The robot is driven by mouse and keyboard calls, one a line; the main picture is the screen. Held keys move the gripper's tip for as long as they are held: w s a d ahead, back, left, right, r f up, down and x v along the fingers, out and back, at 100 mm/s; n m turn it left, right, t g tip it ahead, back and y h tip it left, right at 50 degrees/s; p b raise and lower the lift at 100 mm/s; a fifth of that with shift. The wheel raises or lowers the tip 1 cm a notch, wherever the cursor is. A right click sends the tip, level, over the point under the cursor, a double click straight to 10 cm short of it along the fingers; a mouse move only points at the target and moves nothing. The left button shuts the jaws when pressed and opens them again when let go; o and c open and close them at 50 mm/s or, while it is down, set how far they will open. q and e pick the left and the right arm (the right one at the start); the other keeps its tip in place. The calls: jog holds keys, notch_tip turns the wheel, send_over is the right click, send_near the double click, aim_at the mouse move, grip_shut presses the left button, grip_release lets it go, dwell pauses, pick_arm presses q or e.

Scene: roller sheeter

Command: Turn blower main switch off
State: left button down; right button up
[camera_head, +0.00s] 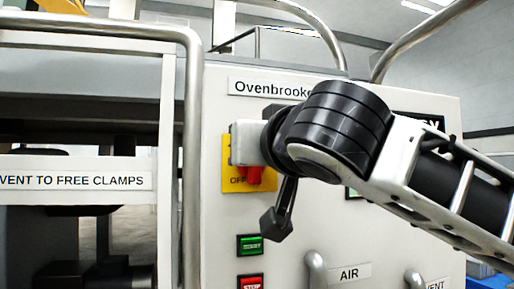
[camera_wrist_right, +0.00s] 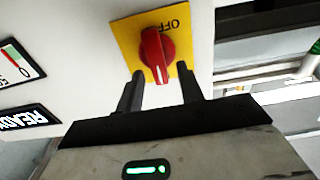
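The blower main switch is a red rotary knob (camera_wrist_right: 156,55) on a yellow plate (camera_wrist_right: 122,33) marked OFF. The wrist view shows the lettering upside down at the plate's upper right. My right gripper (camera_wrist_right: 160,80) is open, with one dark finger on each side of the knob's lower part. I cannot tell whether the fingers touch it. In the head view my right gripper (camera_head: 247,142) covers most of the yellow plate (camera_head: 231,180). Only a lower bit of the red knob (camera_head: 254,175) shows there. My left gripper is not in view.
The grey panel has a green button (camera_head: 250,244) and a red stop button (camera_head: 250,282) below the switch. Metal handles (camera_head: 317,270) stick out near the AIR label (camera_head: 349,274). A bent metal rail (camera_head: 193,150) stands left of the switch.

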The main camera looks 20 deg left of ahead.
grip_shut()
